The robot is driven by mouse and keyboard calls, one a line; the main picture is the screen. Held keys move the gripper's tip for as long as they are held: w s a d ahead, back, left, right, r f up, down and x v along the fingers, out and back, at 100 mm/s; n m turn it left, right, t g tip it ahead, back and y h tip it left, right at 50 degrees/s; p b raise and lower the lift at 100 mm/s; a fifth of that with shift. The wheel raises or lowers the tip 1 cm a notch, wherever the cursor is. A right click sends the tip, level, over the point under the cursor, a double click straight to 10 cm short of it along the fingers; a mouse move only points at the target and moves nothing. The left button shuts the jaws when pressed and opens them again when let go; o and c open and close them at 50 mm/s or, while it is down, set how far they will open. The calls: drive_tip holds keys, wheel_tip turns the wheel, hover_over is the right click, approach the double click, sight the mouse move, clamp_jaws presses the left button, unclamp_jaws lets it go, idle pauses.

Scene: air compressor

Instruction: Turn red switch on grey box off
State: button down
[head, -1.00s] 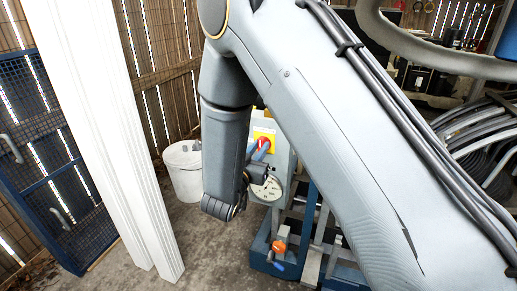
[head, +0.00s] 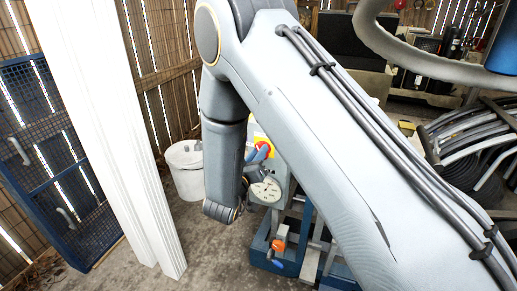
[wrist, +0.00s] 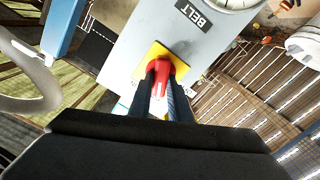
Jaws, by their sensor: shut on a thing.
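The red switch (wrist: 154,70) sits on a yellow plate (wrist: 181,70) on the grey box (wrist: 150,28) in the wrist view. The box carries a black "BELT" label. My gripper (wrist: 160,88) is shut on the red switch, one dark finger on each side of it. In the head view the red switch (head: 263,148) shows in part at the box, beside my blue-tipped gripper (head: 254,156). My arm hides much of the box there.
A round white gauge (head: 265,191) is below the switch. An orange knob (head: 278,245) is on the blue frame lower down. A white bucket (head: 186,170) stands left of my arm, and a white post (head: 110,130) stands farther left.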

drive_tip(key=n+p, duration=0.1)
drive_tip(key=n, duration=0.3)
drive_tip(key=n+p, duration=0.2)
drive_tip(key=n, duration=0.2)
drive_tip(key=n+p, duration=0.2)
drive_tip(key=n, duration=0.2)
drive_tip(key=shift+a+f, duration=0.2)
drive_tip(key=shift+a, duration=0.05)
drive_tip(key=shift+n, duration=0.3)
drive_tip(key=c, duration=1.6)
unclamp_jaws()
drive_tip(key=shift+c, duration=0.2)
drive_tip(key=v, duration=0.7)
drive_tip(key=shift+s+b, duration=0.3)
drive_tip(key=shift+b, duration=0.15)
drive_tip(key=shift+a, duration=0.15)
